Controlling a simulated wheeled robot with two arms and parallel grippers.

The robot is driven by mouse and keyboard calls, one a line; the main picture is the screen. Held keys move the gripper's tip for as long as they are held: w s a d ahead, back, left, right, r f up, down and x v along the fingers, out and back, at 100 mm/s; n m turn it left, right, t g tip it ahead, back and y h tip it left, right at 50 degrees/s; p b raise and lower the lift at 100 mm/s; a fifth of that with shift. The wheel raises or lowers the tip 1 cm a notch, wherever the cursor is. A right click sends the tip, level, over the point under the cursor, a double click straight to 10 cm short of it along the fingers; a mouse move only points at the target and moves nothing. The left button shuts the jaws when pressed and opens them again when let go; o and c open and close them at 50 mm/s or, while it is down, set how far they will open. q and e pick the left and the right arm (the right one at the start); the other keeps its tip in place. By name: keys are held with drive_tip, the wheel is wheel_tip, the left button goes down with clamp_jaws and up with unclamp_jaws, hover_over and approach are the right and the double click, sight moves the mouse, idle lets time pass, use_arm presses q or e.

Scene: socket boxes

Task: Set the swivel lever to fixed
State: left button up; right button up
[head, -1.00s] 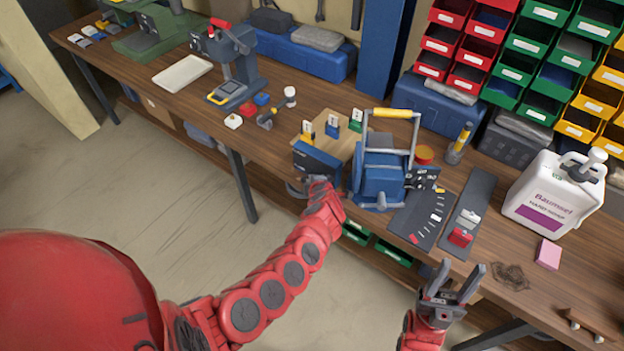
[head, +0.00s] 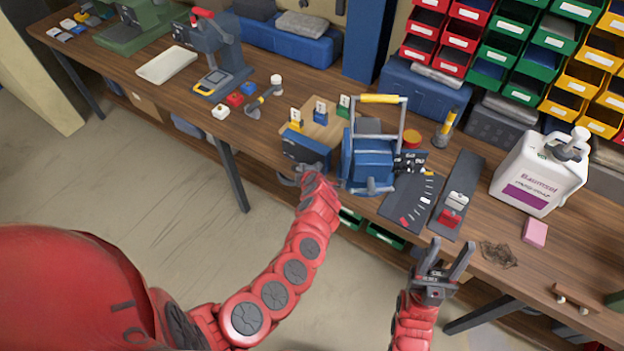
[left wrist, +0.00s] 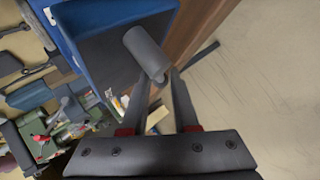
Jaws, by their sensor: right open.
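A blue vise-like device (head: 368,160) with a grey frame and yellow-topped handle (head: 380,99) stands at the front edge of the bench. A dark blue block (head: 306,150) is at its left. A small grey lever (head: 370,187) shows low on the device's front; I cannot tell whether it is the swivel lever. My left gripper (head: 304,178) is just below the dark blue block. In the left wrist view a grey cylinder (left wrist: 147,52) has its lower end at my left fingertips (left wrist: 160,78); whether they grip it is unclear. My right gripper (head: 441,262) is open and empty before the bench.
A dark plate with tick marks (head: 409,205) and a grey strip with a grey and a red block (head: 463,180) lie right of the device. A white jug (head: 538,175) and pink block (head: 535,232) are further right. A drill-press-like machine (head: 215,55) stands left.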

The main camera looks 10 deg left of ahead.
use_arm(q)
drive_tip(key=p+v, duration=0.6)
drive_tip(key=v, duration=0.8)
drive_tip(key=shift+s+p, duration=0.3)
drive_tip(key=shift+d+r, duration=0.1)
drive_tip(key=shift+d, duration=0.05)
